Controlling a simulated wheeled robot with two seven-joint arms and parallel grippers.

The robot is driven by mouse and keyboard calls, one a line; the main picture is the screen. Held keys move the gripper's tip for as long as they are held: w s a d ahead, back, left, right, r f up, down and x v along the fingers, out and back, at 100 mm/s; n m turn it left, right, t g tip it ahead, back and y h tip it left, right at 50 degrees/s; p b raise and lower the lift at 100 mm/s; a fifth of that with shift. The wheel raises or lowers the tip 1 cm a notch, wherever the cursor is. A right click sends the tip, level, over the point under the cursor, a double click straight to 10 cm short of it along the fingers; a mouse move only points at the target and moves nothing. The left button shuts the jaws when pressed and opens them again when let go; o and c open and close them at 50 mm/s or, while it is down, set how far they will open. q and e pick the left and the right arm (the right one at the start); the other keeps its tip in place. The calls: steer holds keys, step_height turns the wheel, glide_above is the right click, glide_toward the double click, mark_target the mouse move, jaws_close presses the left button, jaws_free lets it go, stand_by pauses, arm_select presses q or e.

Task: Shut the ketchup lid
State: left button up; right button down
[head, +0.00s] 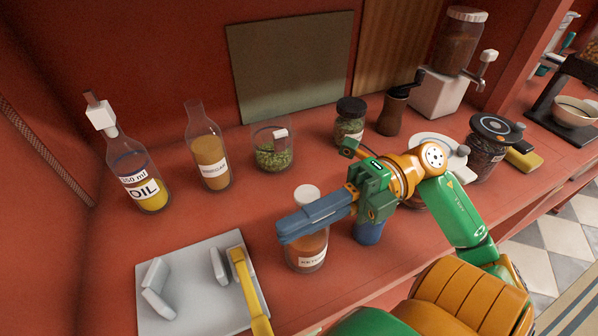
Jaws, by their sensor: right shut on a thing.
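The ketchup bottle (306,258) stands upright on the red counter, with red-brown contents and a white label. A round white lid (306,194) shows just above and behind my fingers at the bottle's top. How far the lid is open is hard to tell, as the fingers hide the neck. My right gripper (300,222) reaches in from the right, its blue fingers lying across the bottle's top. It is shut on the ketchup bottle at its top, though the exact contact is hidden. My left gripper is not in view.
An oil bottle (143,180), a vinegar bottle (209,160) and a jar of green herbs (272,155) stand behind left. A grey board (180,310) with white pieces lies front left. More jars stand behind right.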

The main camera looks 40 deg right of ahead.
steer(key=shift+f+n+b, duration=0.25)
steer(key=shift+n+b, duration=0.1)
steer(key=shift+n, duration=0.15)
steer(key=shift+s, duration=0.1)
steer(key=c, duration=1)
jaws_free()
steer(key=shift+o, duration=0.2)
